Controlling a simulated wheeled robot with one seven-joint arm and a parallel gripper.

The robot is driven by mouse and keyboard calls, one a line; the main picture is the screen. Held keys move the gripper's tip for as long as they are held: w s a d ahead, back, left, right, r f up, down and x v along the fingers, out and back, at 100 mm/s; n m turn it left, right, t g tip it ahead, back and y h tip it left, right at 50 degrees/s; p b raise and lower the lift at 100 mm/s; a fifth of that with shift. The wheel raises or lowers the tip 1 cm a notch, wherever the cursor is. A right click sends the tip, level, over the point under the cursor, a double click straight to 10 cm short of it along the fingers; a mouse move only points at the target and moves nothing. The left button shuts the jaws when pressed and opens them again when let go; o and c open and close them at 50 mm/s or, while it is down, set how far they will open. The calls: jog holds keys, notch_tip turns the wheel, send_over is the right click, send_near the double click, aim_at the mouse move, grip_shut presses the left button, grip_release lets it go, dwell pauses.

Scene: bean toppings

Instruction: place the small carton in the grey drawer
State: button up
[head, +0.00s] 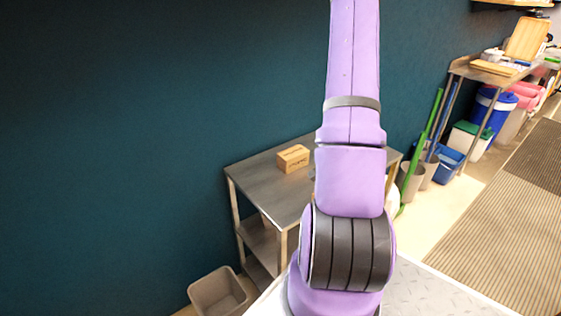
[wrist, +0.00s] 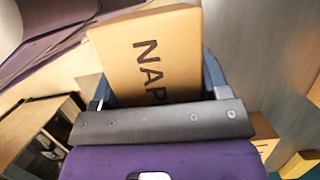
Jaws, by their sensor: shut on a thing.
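In the wrist view a brown carton (wrist: 150,55) with dark letters "NAP" fills the upper middle. My gripper (wrist: 160,85) is shut on it, with dark blue fingers at its left and right sides. The lower end of the carton is hidden behind the grey bar of my gripper. In the head view my purple arm rises through the middle, and my gripper and the held carton are out of sight. I cannot pick out a grey drawer for certain in either view.
In the head view another small brown box (head: 293,158) sits on a metal table (head: 262,178) with shelves below. A grey-brown open bin (head: 217,291) stands on the floor at lower left. Bins and green-handled tools stand at right. A dark teal wall lies behind.

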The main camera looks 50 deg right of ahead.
jog(key=w+n, duration=0.1)
jog(key=w, duration=0.2)
jog(key=w+a+n+g, duration=0.1)
jog(key=w+n, duration=0.1)
jog(key=w, duration=0.2)
jog(key=w+a+n, duration=0.1)
jog(key=w+n, duration=0.1)
jog(key=w, duration=0.1)
jog(key=shift+w+f+g, duration=0.15)
jog(key=shift+f+g, duration=0.1)
jog(key=shift+g, duration=0.05)
jog(key=w+a+n, duration=0.2)
jog(key=w, duration=0.1)
jog(key=w+a+n+g, duration=0.1)
jog(key=w+a+n, duration=0.1)
jog(key=w, duration=0.2)
jog(key=w+a+n, duration=0.2)
jog(key=w, duration=0.2)
jog(key=shift+w+a+f+g+h, duration=0.1)
jog(key=shift+w+a+g+h, duration=0.1)
jog(key=shift+a+g+h, duration=0.1)
jog(key=w+a+n+h, duration=0.1)
jog(key=w+a+n, duration=0.4)
jog(key=a, duration=0.5)
jog(key=w+a+n+g+h, duration=0.1)
jog(key=w+a+n, duration=0.4)
jog(key=w+a, duration=0.4)
jog(key=shift+w+a+h, duration=0.15)
jog(key=shift+a+h, duration=0.15)
jog(key=shift+a, duration=0.7)
